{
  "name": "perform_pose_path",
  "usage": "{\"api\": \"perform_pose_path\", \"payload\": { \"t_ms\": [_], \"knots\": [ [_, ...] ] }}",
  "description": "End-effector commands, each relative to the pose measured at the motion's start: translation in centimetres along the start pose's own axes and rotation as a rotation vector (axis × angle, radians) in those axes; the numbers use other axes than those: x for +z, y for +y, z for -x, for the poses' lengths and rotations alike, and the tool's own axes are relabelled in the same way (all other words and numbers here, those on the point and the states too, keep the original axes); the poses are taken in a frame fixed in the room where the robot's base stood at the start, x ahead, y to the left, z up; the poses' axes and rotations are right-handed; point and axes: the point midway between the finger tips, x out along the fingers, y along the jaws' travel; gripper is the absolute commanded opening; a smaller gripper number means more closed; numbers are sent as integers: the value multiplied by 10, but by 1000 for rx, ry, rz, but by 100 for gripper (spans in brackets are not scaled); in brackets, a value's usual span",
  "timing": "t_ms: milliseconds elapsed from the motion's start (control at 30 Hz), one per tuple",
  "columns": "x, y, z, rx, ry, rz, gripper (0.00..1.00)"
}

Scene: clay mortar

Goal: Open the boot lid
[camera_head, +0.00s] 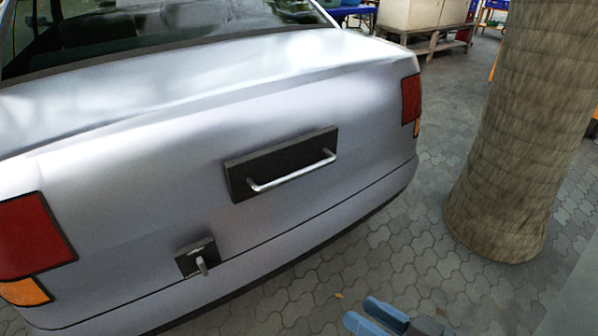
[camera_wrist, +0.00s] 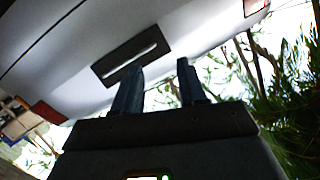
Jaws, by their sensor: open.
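The boot lid (camera_head: 150,140) of a silver car is shut and fills the left and middle of the head view. A dark plate (camera_head: 240,180) with a pale bar handle (camera_head: 290,177) sits on it. A smaller dark plate with a short lever (camera_head: 200,263) is lower left. In the wrist view the boot lid (camera_wrist: 75,50) lies beyond the fingers, with the handle plate (camera_wrist: 110,65) just past the left finger. My gripper (camera_head: 385,318) is low in the head view, away from the car. It is open and empty in the wrist view (camera_wrist: 160,85).
A thick tree trunk (camera_head: 520,130) stands right of the car. Grey paving (camera_head: 400,240) between them is free. Red and orange lamps (camera_head: 32,235) flank the boot lid. A wooden bench (camera_head: 440,42) and pale cabinet (camera_head: 408,14) stand in the background.

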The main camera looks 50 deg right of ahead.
Motion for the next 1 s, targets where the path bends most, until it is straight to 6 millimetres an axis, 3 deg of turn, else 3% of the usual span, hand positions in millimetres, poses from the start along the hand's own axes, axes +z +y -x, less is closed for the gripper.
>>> {"api": "perform_pose_path", "payload": {
  "t_ms": [33, 267, 467, 600, 800, 1000],
  "knots": [
    [-1, 10, -21, 18, 17, -68, 42],
    [-11, 56, -107, 84, 68, -426, 42],
    [-42, 94, -178, 101, 126, -755, 42],
    [-72, 117, -222, 86, 165, -976, 42],
    [-108, 137, -260, 52, 195, -1191, 42],
    [-119, 143, -273, 38, 201, -1257, 42]
  ]
}}
